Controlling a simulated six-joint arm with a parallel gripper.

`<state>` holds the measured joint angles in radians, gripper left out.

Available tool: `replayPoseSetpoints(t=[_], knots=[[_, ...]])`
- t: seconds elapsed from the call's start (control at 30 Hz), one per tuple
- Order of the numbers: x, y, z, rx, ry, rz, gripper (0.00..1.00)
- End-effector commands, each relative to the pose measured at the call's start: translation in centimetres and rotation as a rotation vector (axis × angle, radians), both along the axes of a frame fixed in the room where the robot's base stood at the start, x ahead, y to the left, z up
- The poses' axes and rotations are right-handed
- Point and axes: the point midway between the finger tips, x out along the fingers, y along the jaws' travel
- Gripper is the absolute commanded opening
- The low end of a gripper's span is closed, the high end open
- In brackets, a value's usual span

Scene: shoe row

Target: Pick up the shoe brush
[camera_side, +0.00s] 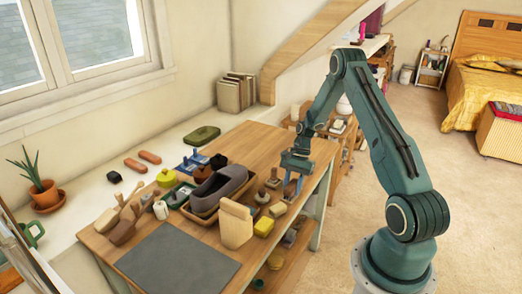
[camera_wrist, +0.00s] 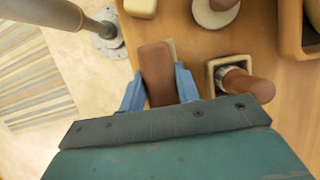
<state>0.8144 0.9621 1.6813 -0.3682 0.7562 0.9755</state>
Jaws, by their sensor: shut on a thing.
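The shoe brush (camera_wrist: 157,68) shows in the wrist view as a brown block with a pale strip along its right side. My gripper (camera_wrist: 159,84) has one blue finger on each side of it and is shut on it. The brush's near end is hidden behind my gripper body. In the side view my gripper (camera_side: 292,188) points down near the right edge of the wooden table (camera_side: 262,145). The brush is too small to make out there, and I cannot tell whether it is clear of the tabletop.
A wooden-handled tool in a square holder (camera_wrist: 228,75) stands close right of my gripper. A round-based tool (camera_wrist: 215,12) and a cream block (camera_wrist: 140,7) lie beyond. A shoe in a tray (camera_side: 217,188) and a tan paper bag (camera_side: 236,225) stand left. A grey mat (camera_side: 178,262) is bare.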

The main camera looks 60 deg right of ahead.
Motion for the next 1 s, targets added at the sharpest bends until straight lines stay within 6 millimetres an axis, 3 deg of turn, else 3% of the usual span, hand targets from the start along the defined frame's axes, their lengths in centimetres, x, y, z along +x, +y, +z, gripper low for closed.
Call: replayPoseSetpoints(t=[0.47, 0.67, 1.0], knots=[[0.0, 0.0, 1.3, -0.001, -0.002, 0.000, 0.05], [0.1, -0.1, 3.9, -0.003, -0.003, 0.000, 0.05], [0.1, -0.1, 11.0, -0.004, -0.004, -0.001, 0.05]])
